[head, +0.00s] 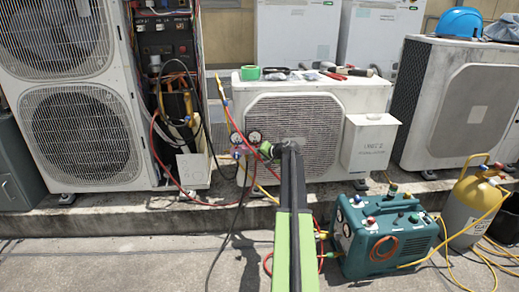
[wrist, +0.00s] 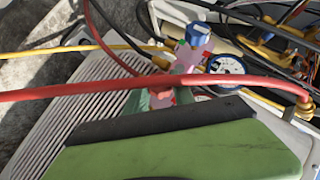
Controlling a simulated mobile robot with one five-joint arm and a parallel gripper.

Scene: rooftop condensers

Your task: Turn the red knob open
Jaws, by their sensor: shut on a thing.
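The gauge manifold (head: 244,149) hangs in front of the small middle condenser, with two round gauges (head: 254,137) and a blue knob (head: 236,155) on its left. In the wrist view the blue knob (wrist: 198,34) is at the far end of the pinkish manifold body (wrist: 190,60), and one gauge (wrist: 227,68) is beside it. My gripper (head: 267,150) is at the manifold's right end. In the wrist view its green fingers are shut on the red knob (wrist: 162,98), which shows only partly between them. A red hose crosses in front and hides part of the grip.
Red (wrist: 60,94) and yellow hoses run close around my gripper. The small condenser (head: 345,98) stands behind, with tools on top. A teal recovery machine (head: 385,240) and a yellow cylinder (head: 470,210) stand at the right. The ground at front left is mostly clear.

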